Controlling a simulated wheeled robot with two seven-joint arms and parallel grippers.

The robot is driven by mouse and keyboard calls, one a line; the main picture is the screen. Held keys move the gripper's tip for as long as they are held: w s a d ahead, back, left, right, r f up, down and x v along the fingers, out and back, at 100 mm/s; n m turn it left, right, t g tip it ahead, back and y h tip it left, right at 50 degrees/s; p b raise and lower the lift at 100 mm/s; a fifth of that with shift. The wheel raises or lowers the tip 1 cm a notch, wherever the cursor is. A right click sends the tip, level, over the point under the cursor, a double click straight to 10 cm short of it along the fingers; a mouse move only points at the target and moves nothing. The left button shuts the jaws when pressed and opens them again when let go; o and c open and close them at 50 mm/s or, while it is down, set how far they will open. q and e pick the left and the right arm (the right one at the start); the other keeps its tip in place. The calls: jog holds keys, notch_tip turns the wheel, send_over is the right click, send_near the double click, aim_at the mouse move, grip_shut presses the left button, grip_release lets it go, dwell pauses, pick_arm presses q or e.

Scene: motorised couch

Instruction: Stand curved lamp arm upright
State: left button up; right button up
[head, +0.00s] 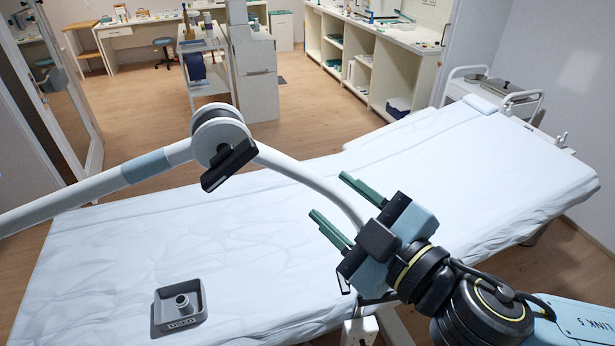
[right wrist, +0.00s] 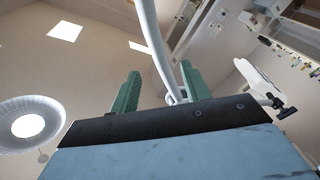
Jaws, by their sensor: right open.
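The curved lamp arm (head: 290,165) is a white tube in the head view. It bends down to the right from a round joint (head: 218,135) with a black handle, above the couch, and its lower end goes behind my gripper. My right gripper (head: 328,195) has two green fingers, open, one on each side of the tube. In the right wrist view the tube (right wrist: 150,35) runs between the fingers, with a gap to each; I see no grip on it. My left gripper is not in view.
The white-sheeted couch (head: 110,250) lies under the arm. A grey tray (head: 160,310) with a round socket sits on it at front left. A straight pole (head: 90,195) with a blue band joins the round joint from the left. The couch's right half (head: 470,150) is clear.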

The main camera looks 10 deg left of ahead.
aim_at(313, 181)
jog(key=p+x, duration=0.1)
jog(key=x, duration=0.6)
jog(key=shift+a, duration=0.15)
jog(key=shift+c, duration=0.4)
grip_shut()
